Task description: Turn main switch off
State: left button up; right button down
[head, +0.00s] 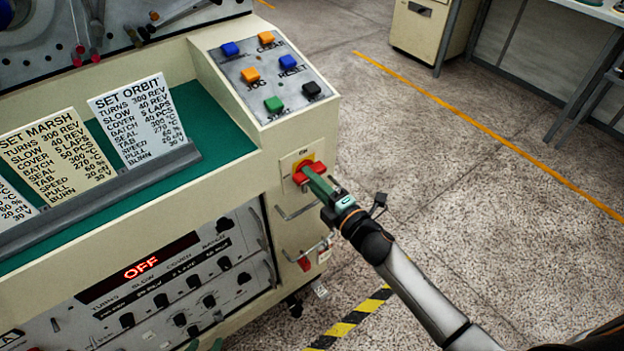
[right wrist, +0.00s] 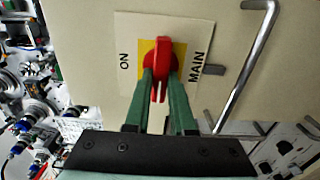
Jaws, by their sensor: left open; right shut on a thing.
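The main switch is a red rotary handle (head: 308,173) on a yellow and white plate on the machine's front corner. It also shows in the right wrist view (right wrist: 161,62), with ON printed to its left and MAIN to its right. There the handle stands upright in the picture, across the line between the two words. My right gripper (head: 318,182) is shut on the handle, its green fingers (right wrist: 162,95) on both sides. My left gripper (head: 205,346) shows only as green fingertips at the bottom edge, apart from each other, in front of the lower panel.
A red display (head: 140,267) reads OFF. A button panel (head: 268,75) sits above the switch. A metal handle bar (right wrist: 247,65) is beside the plate. Setting cards (head: 138,120) stand on the green ledge. The floor to the right is open.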

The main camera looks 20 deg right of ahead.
dwell(0.4)
jog(key=c, duration=0.8)
grip_release()
jog(key=shift+o, duration=0.2)
jog(key=v, duration=1.2)
jog(key=shift+s, duration=0.25)
jog(key=shift+d, duration=0.1)
jog(key=s+a+f+m+g+h+p, duration=0.1)
jog(key=s+f+m+g+h+p, duration=0.1)
jog(key=s+f+m+g+p, duration=0.2)
jog(key=s+a+f+m+g+h+p, duration=0.1)
jog(key=s+f+m+g+p, duration=0.3)
jog(key=s+m, duration=0.5)
jog(key=m, duration=0.7)
jog(key=shift+s+a+f+h+p, duration=0.2)
jog(key=shift+s+h+p, duration=0.1)
jog(key=shift+s+h, duration=0.1)
